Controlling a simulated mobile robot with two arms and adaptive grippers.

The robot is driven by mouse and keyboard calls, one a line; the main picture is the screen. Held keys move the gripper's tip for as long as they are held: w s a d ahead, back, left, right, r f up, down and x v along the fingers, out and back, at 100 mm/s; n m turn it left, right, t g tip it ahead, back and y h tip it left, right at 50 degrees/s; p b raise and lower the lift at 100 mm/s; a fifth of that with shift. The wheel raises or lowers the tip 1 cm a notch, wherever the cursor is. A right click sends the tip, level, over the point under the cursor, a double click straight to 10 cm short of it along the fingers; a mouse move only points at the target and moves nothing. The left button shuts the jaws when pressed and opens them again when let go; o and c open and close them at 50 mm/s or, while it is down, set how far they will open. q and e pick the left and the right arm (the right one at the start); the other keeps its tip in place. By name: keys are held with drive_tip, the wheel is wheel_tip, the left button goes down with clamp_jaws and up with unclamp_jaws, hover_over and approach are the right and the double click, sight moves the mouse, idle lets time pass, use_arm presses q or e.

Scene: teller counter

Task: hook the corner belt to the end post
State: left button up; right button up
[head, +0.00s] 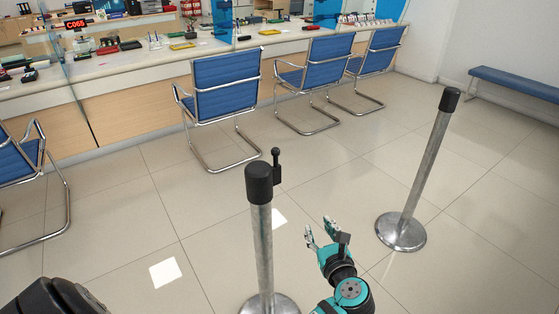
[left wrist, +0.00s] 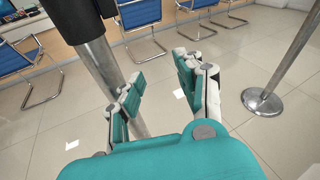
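A near metal post (head: 264,245) with a black head (head: 259,182) stands upright at the centre of the head view. A small black piece with a round knob (head: 276,160) sits at the head's right side. A second metal post (head: 425,165) with a black top and round base stands farther right. I see no belt strip stretched between them. My left gripper (head: 326,232) is open and empty, between the two posts, right of the near one. In the left wrist view its fingers (left wrist: 160,68) are spread; the near post (left wrist: 97,55) rises close at left. My right gripper is not in view.
Blue chairs (head: 226,86) line the teller counter (head: 130,66) behind the posts. A blue bench (head: 515,82) stands along the right wall. White squares (head: 165,272) lie on the tiled floor. The floor between the posts looks clear.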

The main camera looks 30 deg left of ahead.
sight(277, 160)
use_arm(q)
drive_tip(key=s+a+r+g+y, duration=0.1)
drive_tip(key=s+a+r+y, duration=0.1)
drive_tip(key=r, duration=0.4)
drive_tip(key=s+a+r+y, duration=0.1)
drive_tip(key=s+r+y, duration=0.1)
drive_tip(key=r, duration=0.5)
drive_tip(key=shift+n, duration=0.3)
drive_tip(key=p+x, duration=0.1)
drive_tip(key=x, duration=1.6)
drive_tip(key=shift+w+a+f, duration=0.1)
drive_tip(key=shift+w+f, duration=0.1)
drive_tip(key=shift+c, duration=0.4)
clamp_jaws()
drive_tip(key=shift+w, duration=0.1)
drive_tip(key=shift+f, duration=0.3)
